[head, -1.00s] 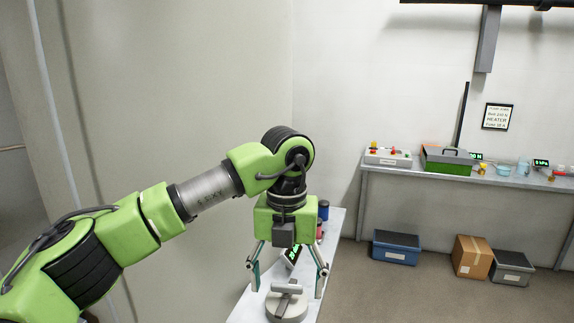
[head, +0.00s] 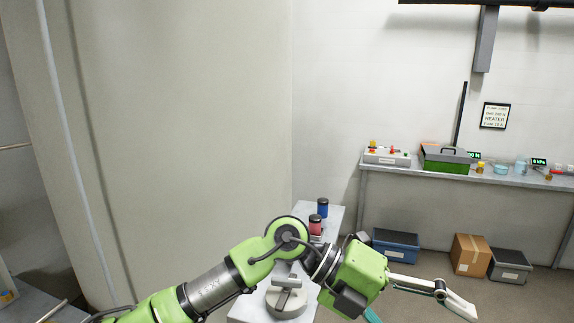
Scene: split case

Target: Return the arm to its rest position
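My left arm comes in from the lower left, and its green wrist is turned to the right. My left gripper (head: 421,308) is at the bottom of the head view, in front of the floor right of the narrow bench. Its fingers are spread apart, with one pale finger pointing right and a teal part of the other cut off by the bottom edge. I see nothing between them. A grey round device with a bar handle (head: 287,302) stands on the narrow bench (head: 333,222), left of the gripper and partly behind my arm. My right gripper is not in view.
Blue and red cylinders (head: 322,207) stand at the bench's far end. A long table (head: 400,172) along the back wall holds a button box (head: 386,158), a green toolbox (head: 445,164) and small containers. Bins and a cardboard box (head: 470,256) sit on the floor below.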

